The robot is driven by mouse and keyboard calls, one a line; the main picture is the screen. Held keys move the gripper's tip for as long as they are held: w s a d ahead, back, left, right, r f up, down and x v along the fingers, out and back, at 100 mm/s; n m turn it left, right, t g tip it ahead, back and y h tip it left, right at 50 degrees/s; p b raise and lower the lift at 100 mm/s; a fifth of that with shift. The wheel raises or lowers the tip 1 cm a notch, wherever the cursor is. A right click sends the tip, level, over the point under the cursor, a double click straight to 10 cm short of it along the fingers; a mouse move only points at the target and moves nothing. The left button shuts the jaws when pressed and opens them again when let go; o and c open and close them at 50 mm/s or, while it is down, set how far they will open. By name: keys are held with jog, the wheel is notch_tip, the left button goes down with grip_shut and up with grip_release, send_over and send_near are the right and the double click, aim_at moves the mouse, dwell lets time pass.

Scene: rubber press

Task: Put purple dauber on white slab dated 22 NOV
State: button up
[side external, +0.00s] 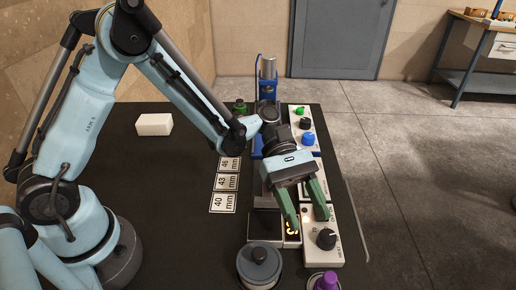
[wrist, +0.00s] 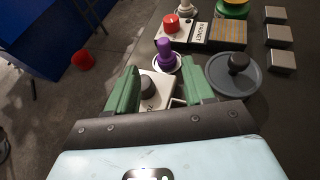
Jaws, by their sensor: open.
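The purple dauber (side external: 327,281) stands upright at the bottom edge of the side view. In the wrist view the dauber (wrist: 165,52) is whole, on a small white dish (wrist: 177,67), beyond my fingertips. My gripper (side external: 308,218) is open and empty, above the white control box with a black dial; its two green fingers also show in the wrist view (wrist: 163,82). Several pale, grey-topped slabs (wrist: 279,37) lie in a row at the right of the wrist view. A white block (side external: 154,124) lies at the table's back left. No 22 NOV date is legible on any of them.
A grey round lidded pot (side external: 260,270) with a black knob stands beside the dauber. The dial box (side external: 325,250) is under my fingers. A red-knobbed box (wrist: 172,24) is beyond the dauber. Cards marked 40, 43 and 46 mm (side external: 223,203) lie left. The dark table's left middle is clear.

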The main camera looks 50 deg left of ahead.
jog(key=shift+w+a+r+t, duration=0.25)
jog(key=shift+a+r+t, duration=0.05)
jog(key=shift+a+r, duration=0.1)
jog(key=s+a+r+m+t+y, duration=0.1)
jog(key=a+r+m+t+y, duration=0.2)
jog(key=a, duration=0.7)
jog(key=s+a+r+m+t+y, duration=0.2)
jog(key=a+r+m+t+y, duration=0.1)
jog(key=a+m+t+y, duration=0.5)
jog(key=a+m+y, duration=0.1)
jog(key=a, duration=0.1)
jog(key=shift+a+m, duration=0.4)
jog(key=shift+o, duration=0.2)
jog(key=shift+s+a+m+t+y, duration=0.2)
jog(key=shift+a+m+t+y, duration=0.1)
jog(key=shift+a+m, duration=0.15)
